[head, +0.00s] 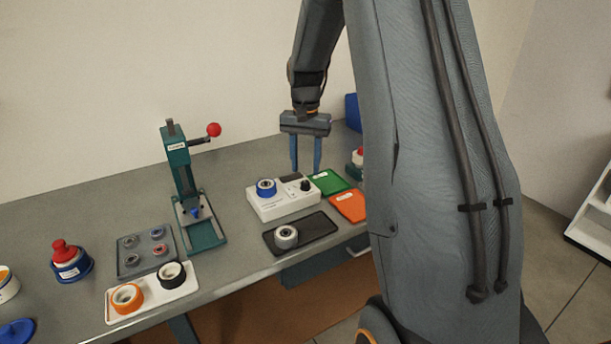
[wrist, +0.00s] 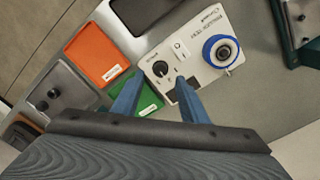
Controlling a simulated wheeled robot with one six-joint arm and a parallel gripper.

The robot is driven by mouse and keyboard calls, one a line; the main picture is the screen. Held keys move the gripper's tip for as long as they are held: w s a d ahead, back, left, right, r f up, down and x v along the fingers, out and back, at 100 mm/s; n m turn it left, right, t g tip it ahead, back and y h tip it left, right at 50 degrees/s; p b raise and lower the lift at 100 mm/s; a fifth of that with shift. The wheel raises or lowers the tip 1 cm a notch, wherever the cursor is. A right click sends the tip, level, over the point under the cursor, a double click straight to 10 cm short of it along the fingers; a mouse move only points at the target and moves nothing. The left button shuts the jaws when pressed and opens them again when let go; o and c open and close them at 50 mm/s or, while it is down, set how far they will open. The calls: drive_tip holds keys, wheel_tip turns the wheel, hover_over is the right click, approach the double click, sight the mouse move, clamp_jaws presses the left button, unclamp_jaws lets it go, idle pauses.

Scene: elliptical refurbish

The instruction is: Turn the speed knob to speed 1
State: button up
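The white tester box (head: 283,204) stands on the bench in the head view; it also shows in the wrist view (wrist: 196,38). Its black speed knob (wrist: 160,68) sits near one end, with small printed marks around it that are too small to read; in the head view the knob (head: 305,185) is at the box's right side. My gripper (head: 306,169) is open and empty, pointing down behind the knob end of the box. In the wrist view the fingertips (wrist: 159,79) appear on either side of the knob's near side, apart from it. Contact is not visible.
A blue-ringed wheel (head: 266,187) sits on the box. A green tray (head: 328,182) and an orange tray (head: 349,206) lie to its right. A dark mat (head: 318,227) with a grey wheel lies in front. A green press (head: 181,168) with a red-balled lever stands left.

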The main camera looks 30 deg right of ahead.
sight(305, 182)
drive_tip(key=shift+f+p, duration=0.55)
drive_tip(key=shift+f, duration=1.85)
clamp_jaws()
